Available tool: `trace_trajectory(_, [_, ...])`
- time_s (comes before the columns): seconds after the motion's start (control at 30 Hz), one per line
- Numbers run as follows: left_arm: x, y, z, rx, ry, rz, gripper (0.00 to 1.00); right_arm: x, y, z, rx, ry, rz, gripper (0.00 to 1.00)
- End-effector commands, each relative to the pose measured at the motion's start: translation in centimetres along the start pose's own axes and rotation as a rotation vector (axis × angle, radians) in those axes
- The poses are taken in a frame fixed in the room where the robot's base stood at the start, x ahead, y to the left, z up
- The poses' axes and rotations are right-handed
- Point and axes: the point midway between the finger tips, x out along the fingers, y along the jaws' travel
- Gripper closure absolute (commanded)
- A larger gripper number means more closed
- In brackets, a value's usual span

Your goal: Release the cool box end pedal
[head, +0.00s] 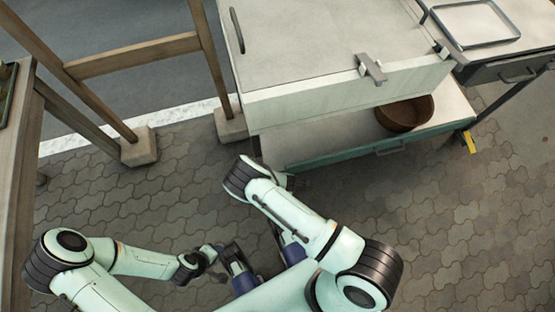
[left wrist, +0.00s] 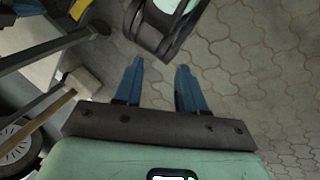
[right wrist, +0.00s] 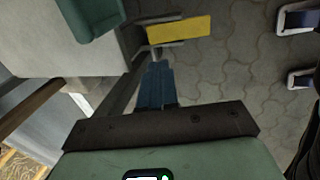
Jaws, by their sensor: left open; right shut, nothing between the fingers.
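The cool box (head: 345,105) is a pale cabinet with a lid and a metal latch, at the upper right of the head view. A yellow pedal (right wrist: 180,30) on grey brackets shows in the right wrist view, and a yellow piece (left wrist: 50,25) in the left wrist view. The head view shows a yellow piece (head: 469,142) low at the box's right end; I cannot tell if all are the same. My right gripper (right wrist: 156,66) is shut and empty, its tips just below the pedal in that picture; contact is unclear. My left gripper (left wrist: 160,65) is open and empty over paving.
A brown bowl (head: 404,113) stands on the lower shelf above a green front (head: 345,150). A wooden frame (head: 130,60) on concrete feet stands left of the box, and a wooden table (head: 20,170) at far left. Paving (head: 440,220) at right is clear.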

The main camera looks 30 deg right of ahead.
Motion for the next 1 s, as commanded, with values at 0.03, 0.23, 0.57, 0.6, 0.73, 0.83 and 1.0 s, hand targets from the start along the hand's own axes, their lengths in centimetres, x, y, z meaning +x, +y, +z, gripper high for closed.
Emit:
trace_trajectory(0.03, [0.0,0.0,0.0,0.0,0.0,0.0,0.6,0.0,0.0,0.0,0.002,0.0,0.0,1.0])
trace_trajectory(0.23, [0.8,-0.3,-0.8,-0.002,0.022,-0.002,0.6,1.7,-0.1,0.1,0.003,-0.001,-0.002,1.0])
trace_trajectory(0.57, [3.9,-1.6,-5.6,-0.013,0.154,-0.011,0.6,8.8,-0.3,0.1,0.003,0.0,-0.003,1.0])
trace_trajectory(0.6, [4.2,-1.8,-6.3,-0.014,0.172,-0.012,0.6,9.7,-0.3,0.1,0.004,0.0,-0.003,1.0])
trace_trajectory(0.73, [5.5,-2.7,-6.5,-0.025,0.173,-0.026,0.6,11.8,-0.2,0.1,0.004,-0.001,-0.002,1.0])
trace_trajectory(0.83, [6.4,-3.7,-5.3,-0.036,0.131,-0.043,0.6,12.9,-0.2,0.1,0.005,-0.001,-0.001,1.0])
trace_trajectory(1.0, [7.1,-4.5,-4.2,-0.046,0.093,-0.057,0.6,13.8,-0.1,0.1,0.005,0.0,-0.001,1.0])
